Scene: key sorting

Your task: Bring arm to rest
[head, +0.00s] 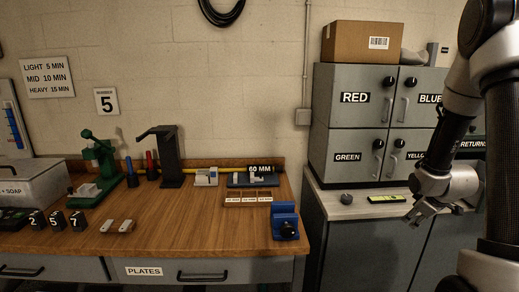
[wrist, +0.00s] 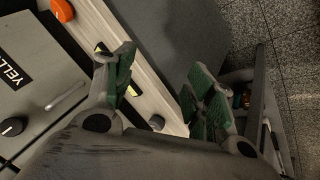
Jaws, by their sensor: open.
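My gripper (head: 419,213) is at the right in the head view, in front of the grey lockers, by the front edge of the light counter. In the wrist view my gripper (wrist: 160,92) shows two green-padded fingers spread wide apart with nothing between them. My arm comes in from the right edge of the head view and hides part of the lockers. A yellow-green item (head: 386,199) lies on the counter (head: 345,205) just left of the gripper, apart from it.
Grey lockers (head: 340,112) labelled by colour stand on the counter. A wooden bench (head: 190,225) at the left holds a blue vise (head: 285,222) and a green press (head: 97,165). An orange knob (wrist: 62,10) shows in the wrist view.

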